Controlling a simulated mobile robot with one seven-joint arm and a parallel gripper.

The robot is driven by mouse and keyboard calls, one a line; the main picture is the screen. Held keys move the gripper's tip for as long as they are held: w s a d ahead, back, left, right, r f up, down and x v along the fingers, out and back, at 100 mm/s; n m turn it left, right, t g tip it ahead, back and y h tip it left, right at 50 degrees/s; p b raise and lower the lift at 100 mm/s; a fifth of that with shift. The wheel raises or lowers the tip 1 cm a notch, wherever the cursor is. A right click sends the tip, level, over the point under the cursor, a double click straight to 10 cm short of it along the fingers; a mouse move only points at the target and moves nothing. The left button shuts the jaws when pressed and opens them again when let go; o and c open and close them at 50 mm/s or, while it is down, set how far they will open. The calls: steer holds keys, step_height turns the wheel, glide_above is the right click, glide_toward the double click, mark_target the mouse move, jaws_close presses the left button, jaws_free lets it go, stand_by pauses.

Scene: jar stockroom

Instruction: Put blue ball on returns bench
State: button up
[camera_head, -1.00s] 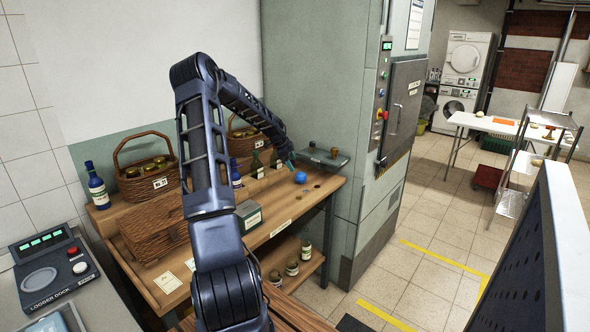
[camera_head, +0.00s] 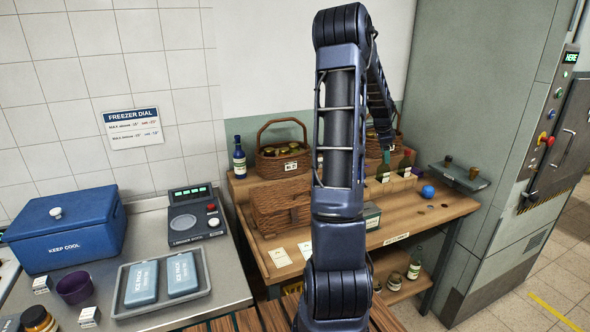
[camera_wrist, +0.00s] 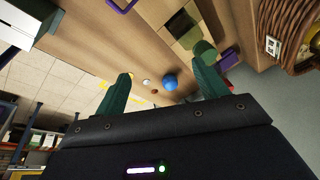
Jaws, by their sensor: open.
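The blue ball (camera_head: 428,191) rests on the right part of a wooden bench (camera_head: 447,210), near some dark round spots in its top. The ball also shows in the wrist view (camera_wrist: 170,82), in the gap between my fingers but beyond them and untouched. My gripper (camera_wrist: 163,76) is open and empty, with green fingers apart. In the head view my gripper (camera_head: 386,140) is small, above the bench and up-left of the ball. I cannot read the label on the bench's front edge, so I cannot tell whether this is the returns bench.
Wicker baskets (camera_head: 283,163), a blue bottle (camera_head: 239,158) and green bottles (camera_head: 405,166) stand on the bench. A small shelf (camera_head: 459,177) juts from the grey cabinet at right. At left, a steel counter holds a blue cool box (camera_head: 66,229), a tray (camera_head: 161,282) and a logger dock (camera_head: 195,220).

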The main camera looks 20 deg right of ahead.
steer(key=s+a+r+n+t+y, duration=0.1)
steer(key=a+r+n, duration=0.3)
steer(key=a, duration=0.6)
steer(key=s+a+r+n+t+y, duration=0.15)
steer(key=a+r+n, duration=0.25)
steer(key=a, duration=0.6)
steer(key=s+a+r+n, duration=0.2)
steer(key=a+r+n, duration=0.15)
steer(key=a, duration=0.75)
steer(key=s+a+n+t, duration=0.1)
steer(key=s+a+n, duration=1.1)
steer(key=s+a, duration=0.6)
steer(key=shift+a+r+y, duration=0.45)
steer(key=shift+a, duration=0.55)
